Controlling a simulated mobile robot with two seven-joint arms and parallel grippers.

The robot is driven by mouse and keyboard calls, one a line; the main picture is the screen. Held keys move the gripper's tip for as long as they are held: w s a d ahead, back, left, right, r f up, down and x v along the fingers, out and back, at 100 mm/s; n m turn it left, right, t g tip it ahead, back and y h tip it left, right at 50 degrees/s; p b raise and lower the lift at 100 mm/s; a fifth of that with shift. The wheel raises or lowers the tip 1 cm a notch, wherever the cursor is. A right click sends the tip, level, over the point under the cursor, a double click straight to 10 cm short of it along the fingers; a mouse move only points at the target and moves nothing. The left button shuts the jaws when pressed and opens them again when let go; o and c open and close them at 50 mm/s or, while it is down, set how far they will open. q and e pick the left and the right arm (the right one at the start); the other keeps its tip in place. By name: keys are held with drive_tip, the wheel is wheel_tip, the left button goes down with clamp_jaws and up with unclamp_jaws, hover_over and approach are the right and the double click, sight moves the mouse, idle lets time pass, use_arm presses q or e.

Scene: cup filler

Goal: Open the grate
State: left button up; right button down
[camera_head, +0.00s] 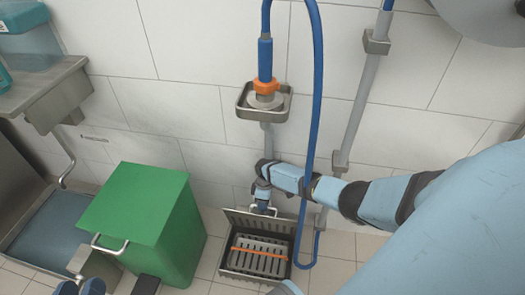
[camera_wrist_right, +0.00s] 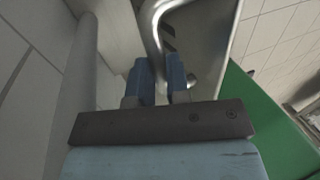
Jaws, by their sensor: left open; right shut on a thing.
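The grate (camera_head: 240,219) is a slotted steel lid at the back of a steel floor box (camera_head: 225,262). It stands tilted up, leaving the box's inside visible. My right gripper (camera_head: 263,208) is shut on the bent metal handle at the grate's upper edge. In the right wrist view the two blue fingers (camera_wrist_right: 160,78) close around the handle tube (camera_wrist_right: 153,25), which partly hides behind them.
A slotted tray with an orange bar (camera_head: 257,252) lies inside the box. A green bin (camera_head: 150,215) stands close on the left. A blue hose (camera_head: 318,80) hangs past the box's right side. The tiled wall (camera_head: 200,110) is right behind.

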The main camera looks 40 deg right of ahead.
use_arm(q)
drive_tip(key=shift+s+f, duration=0.1)
drive_tip(key=shift+f, duration=0.1)
use_arm(e)
drive_tip(key=shift+s+f, duration=0.35)
drive_tip(key=shift+f, duration=0.05)
drive_tip(key=c, duration=1.4)
unclamp_jaws()
drive_tip(key=o, duration=0.3)
drive_tip(key=shift+w+f, duration=0.1)
drive_tip(key=shift+w+d+r+p, duration=0.15)
drive_tip(key=shift+r+p, duration=0.15)
drive_tip(key=shift+r, duration=0.2)
use_arm(q)
wheel_tip(320, 180, up, 10)
drive_tip(key=n+t+p, duration=0.1)
drive_tip(key=t+p, duration=0.3)
drive_tip(key=p, duration=0.3)
drive_tip(key=f+p, duration=0.1)
drive_tip(key=a+f+g+y, duration=0.1)
drive_tip(key=f, duration=0.1)
drive_tip(key=a+f+g+y+p, duration=0.1)
drive_tip(key=shift+a+f+p, duration=0.1)
drive_tip(key=shift+f+p, duration=0.2)
drive_tip(key=shift+f, duration=0.05)
use_arm(e)
wheel_tip(320, 180, up, 19)
drive_tip(key=shift+r, duration=0.15)
